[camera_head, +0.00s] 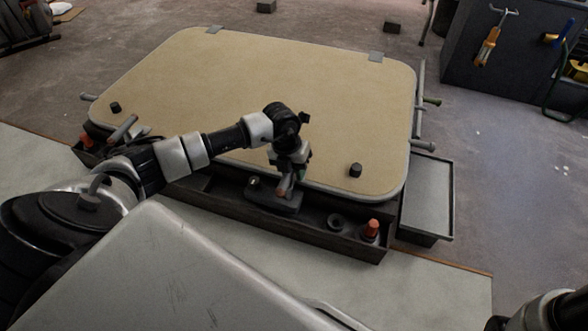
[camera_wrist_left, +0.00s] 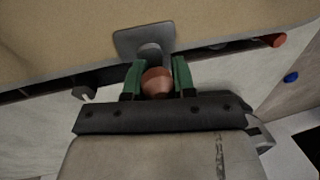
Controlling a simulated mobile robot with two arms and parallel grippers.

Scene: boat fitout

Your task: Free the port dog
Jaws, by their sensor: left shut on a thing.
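A beige hatch panel (camera_head: 270,95) with rounded corners and a pale rim lies flat across the middle. My left gripper (camera_head: 286,184) reaches over its front edge. In the left wrist view its green fingers (camera_wrist_left: 158,82) are shut on a copper-coloured rounded knob (camera_wrist_left: 157,84). The knob is in line with a grey stem and a square grey plate (camera_wrist_left: 130,42) beyond it. Grey bars with handles stick out at the panel's left (camera_head: 123,128) and right (camera_head: 423,144) sides. I cannot tell which fitting is the port dog. My right gripper is out of view.
A dark trough (camera_head: 335,239) runs along the panel's front edge, with a red-orange peg (camera_head: 371,229) at its right end. A grey tray (camera_head: 427,198) is at the right. A dark tool board (camera_head: 535,62) stands back right. Floor behind the panel is mostly clear.

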